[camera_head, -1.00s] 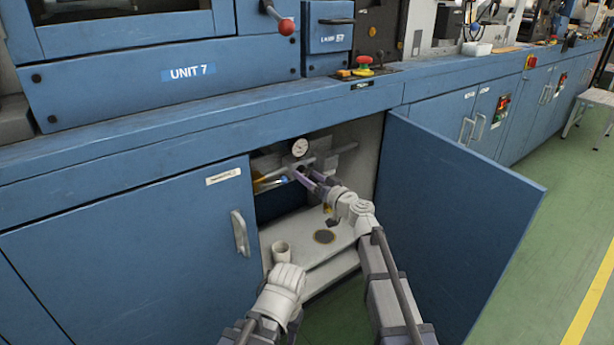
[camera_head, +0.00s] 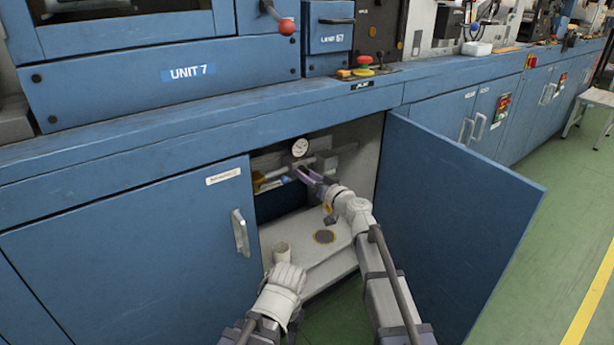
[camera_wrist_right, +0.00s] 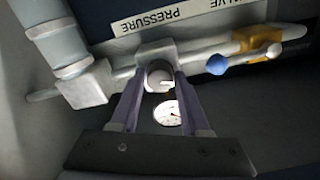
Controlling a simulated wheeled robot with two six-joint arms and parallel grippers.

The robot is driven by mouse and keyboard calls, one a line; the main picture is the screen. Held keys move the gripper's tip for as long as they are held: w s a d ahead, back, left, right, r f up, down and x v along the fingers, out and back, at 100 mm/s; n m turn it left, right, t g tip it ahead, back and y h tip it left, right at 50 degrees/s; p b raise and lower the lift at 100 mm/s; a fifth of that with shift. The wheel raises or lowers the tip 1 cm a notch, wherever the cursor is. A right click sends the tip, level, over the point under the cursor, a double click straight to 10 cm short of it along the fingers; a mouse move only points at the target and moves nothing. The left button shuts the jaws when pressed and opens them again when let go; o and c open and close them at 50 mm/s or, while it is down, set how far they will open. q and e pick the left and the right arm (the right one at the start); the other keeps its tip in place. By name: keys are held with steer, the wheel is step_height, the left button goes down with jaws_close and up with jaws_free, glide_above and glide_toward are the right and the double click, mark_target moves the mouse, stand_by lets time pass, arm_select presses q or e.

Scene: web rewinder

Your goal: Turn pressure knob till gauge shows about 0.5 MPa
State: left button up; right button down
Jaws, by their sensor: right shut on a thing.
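The round white pressure gauge (camera_head: 300,147) is inside the open cabinet, above a horizontal pipe. Its needle is too small to read in the head view. In the right wrist view the gauge (camera_wrist_right: 168,117) shows between my fingers, partly covered, and I cannot read its value. The pale round pressure knob (camera_wrist_right: 158,77) sits between the fingertips of my right gripper (camera_head: 304,173), which is shut on it. In the head view the gripper hides the knob.
The cabinet door (camera_head: 455,225) stands open to the right of my right arm. A blue-ended valve handle (camera_wrist_right: 217,64) and yellow fitting (camera_wrist_right: 262,43) lie along the pipe. A PRESSURE VALVE label (camera_wrist_right: 180,15) shows upside down.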

steer(key=shift+m, duration=7.9)
steer(key=shift+c, duration=1.9)
jaws_free()
steer(key=shift+s+d, duration=0.1)
steer(key=shift+s, duration=0.05)
